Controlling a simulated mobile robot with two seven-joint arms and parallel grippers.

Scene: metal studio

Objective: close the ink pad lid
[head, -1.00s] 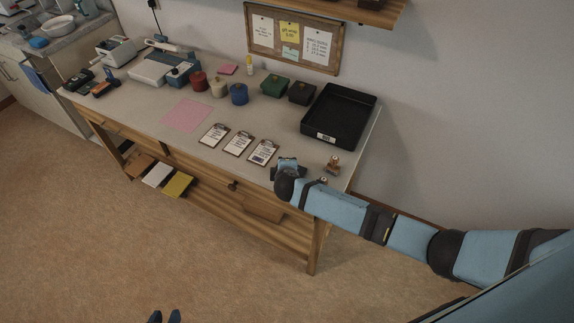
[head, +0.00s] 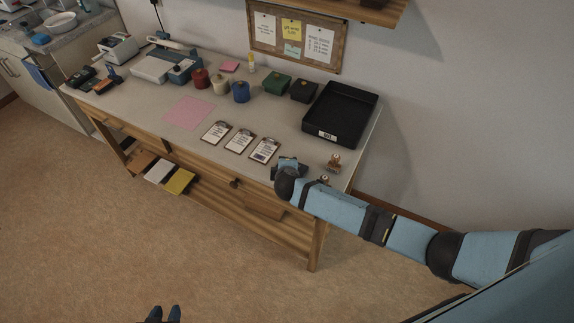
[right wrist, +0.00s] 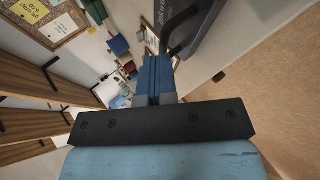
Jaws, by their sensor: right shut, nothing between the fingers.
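The ink pad (head: 276,173) is a small dark case at the table's front edge in the head view, mostly hidden by my right gripper (head: 288,163). In the right wrist view a dark slab with pale lettering (right wrist: 230,35), which looks like part of the ink pad, stands close beside my right gripper (right wrist: 155,62). The lid's exact angle is unclear. The right fingers are shut together with nothing between them; whether they touch the slab I cannot tell. My left gripper (head: 165,313) shows at the bottom of the head view, fingertips apart, empty, far from the table.
Two wooden stamps (head: 334,162) are right of the ink pad, one partly behind my right arm. Several clipboards (head: 239,142) lie to its left. A black tray (head: 342,115) stands behind. Coloured pots (head: 240,92) and boxes line the back. The floor in front is clear.

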